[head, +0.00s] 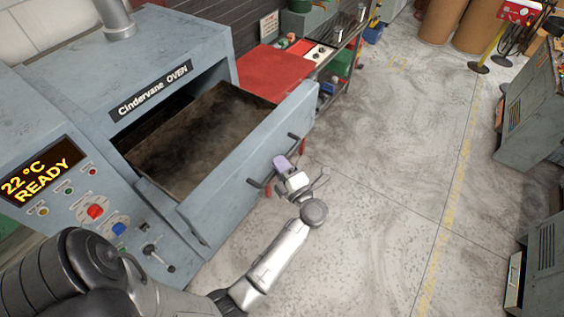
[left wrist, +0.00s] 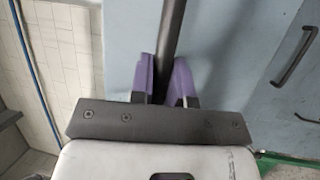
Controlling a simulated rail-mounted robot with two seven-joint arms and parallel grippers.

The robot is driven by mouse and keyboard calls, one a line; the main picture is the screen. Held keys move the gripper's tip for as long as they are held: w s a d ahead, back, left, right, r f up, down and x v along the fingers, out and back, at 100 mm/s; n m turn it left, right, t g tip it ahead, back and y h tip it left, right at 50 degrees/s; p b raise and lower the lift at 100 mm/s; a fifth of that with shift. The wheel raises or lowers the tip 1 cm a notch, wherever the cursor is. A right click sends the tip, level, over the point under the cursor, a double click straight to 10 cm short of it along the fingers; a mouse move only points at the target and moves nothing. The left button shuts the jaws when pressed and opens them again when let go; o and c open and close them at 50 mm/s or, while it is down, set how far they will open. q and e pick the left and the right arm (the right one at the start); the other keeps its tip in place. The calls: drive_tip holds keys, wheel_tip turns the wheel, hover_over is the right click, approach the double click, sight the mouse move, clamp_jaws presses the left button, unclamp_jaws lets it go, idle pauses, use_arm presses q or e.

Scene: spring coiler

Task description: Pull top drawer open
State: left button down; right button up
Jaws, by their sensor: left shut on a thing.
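The drawer (head: 245,150) of the grey-blue oven (head: 60,75) stands pulled well out, and its dark, stained, empty-looking inside (head: 205,130) shows from above. Its dark bar handle (head: 257,183) runs along the outer face of the drawer front. My left gripper (head: 281,163) is shut on this bar, its purple fingers around the middle of it. In the left wrist view the purple fingers (left wrist: 165,78) stand on both sides of the dark bar (left wrist: 172,28). My right gripper is not in view.
The oven panel shows a display reading 22 °C READY (head: 40,180) and several knobs. A second dark handle (left wrist: 296,57) shows on a grey-blue face at right in the left wrist view. A red-topped bench (head: 272,72) stands beyond the oven. The floor (head: 390,170) at right is clear.

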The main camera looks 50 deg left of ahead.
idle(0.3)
use_arm(q)
drive_tip(key=c, duration=1.1)
unclamp_jaws()
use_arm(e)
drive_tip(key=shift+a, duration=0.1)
